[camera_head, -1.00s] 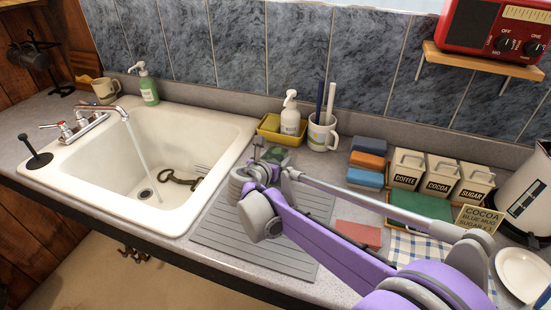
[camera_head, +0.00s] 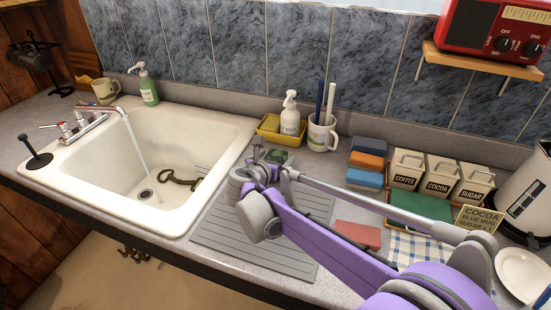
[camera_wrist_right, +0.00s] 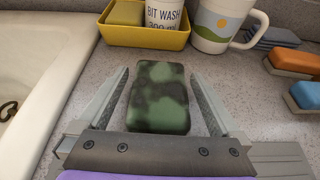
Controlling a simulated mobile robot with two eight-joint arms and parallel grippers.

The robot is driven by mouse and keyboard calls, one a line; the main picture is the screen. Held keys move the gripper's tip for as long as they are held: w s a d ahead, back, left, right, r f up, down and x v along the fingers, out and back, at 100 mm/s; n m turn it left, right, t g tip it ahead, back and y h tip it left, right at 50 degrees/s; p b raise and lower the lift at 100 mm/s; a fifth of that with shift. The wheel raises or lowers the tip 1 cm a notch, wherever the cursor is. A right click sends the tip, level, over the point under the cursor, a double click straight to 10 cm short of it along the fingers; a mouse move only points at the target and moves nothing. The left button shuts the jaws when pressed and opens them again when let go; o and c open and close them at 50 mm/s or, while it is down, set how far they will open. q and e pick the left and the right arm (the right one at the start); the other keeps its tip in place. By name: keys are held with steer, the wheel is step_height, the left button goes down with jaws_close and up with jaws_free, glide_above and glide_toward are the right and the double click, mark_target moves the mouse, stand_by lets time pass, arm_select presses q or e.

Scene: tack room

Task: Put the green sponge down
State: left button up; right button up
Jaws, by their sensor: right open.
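The green sponge (camera_wrist_right: 158,97), mottled with dark patches, lies on the speckled counter in front of the yellow tray. My right gripper (camera_wrist_right: 158,75) is open, with one finger on each side of the sponge. A gap shows between the sponge and each finger. In the head view the sponge (camera_head: 277,156) is partly hidden behind my right gripper (camera_head: 269,160). My left gripper is not in view.
The yellow tray (camera_head: 266,134) holds a bottle (camera_head: 290,118); a mug (camera_head: 322,135) stands beside it. The sink (camera_head: 110,190) is left, the ribbed grey mat (camera_head: 290,262) nearer. Blue and orange sponges (camera_head: 367,161) and canisters (camera_head: 440,174) are right.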

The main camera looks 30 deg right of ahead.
steer(key=v, duration=1.1)
steer(key=shift+s+a+r+p, duration=0.15)
steer(key=shift+s+a+p, duration=0.05)
steer(key=shift+s+p, duration=0.1)
steer(key=shift+w, duration=0.1)
